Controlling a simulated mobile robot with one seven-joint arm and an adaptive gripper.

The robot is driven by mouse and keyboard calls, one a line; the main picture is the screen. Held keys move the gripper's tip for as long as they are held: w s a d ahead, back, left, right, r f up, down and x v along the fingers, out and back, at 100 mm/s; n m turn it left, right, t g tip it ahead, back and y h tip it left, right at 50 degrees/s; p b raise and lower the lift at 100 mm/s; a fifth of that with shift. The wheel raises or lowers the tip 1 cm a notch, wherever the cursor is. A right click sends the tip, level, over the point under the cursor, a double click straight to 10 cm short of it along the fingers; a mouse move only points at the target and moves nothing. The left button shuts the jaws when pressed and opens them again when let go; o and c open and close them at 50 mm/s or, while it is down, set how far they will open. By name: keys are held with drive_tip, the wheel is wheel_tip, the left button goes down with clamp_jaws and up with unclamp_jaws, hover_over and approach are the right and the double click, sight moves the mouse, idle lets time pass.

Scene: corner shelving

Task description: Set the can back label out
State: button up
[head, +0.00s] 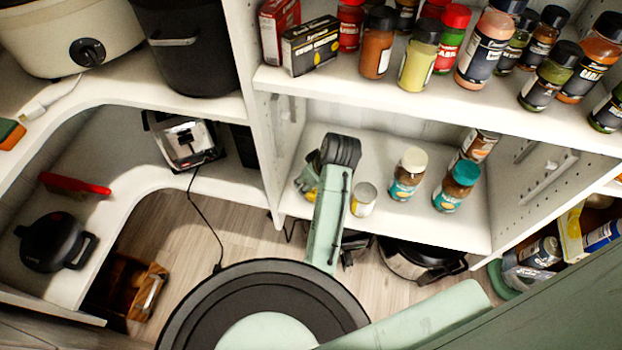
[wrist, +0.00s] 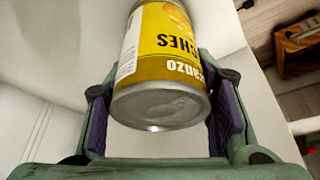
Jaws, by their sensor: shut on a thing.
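My gripper (wrist: 163,108) has its purple-padded fingers on either side of a yellow can (wrist: 165,62) in the wrist view. The can's silver end faces the camera. Its yellow lettered label reads upside down, and a white panel with barcode-like lines shows on its left side. In the head view my gripper (head: 308,182) is at the left of the middle shelf, mostly hidden by my wrist, with a bit of the yellow can beside it. A second small can (head: 363,199) with a pale label stands upright on that shelf, right of my arm.
On the middle shelf (head: 420,225), jars with a cream lid (head: 408,174) and a teal lid (head: 456,187) stand to the right, with another jar behind. Several spice bottles crowd the shelf above. A side panel (head: 262,110) bounds the left. Bare shelf shows around the second can.

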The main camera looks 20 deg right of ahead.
drive_tip(key=shift+f, duration=0.3)
idle(0.5)
drive_tip(key=o, duration=1.7)
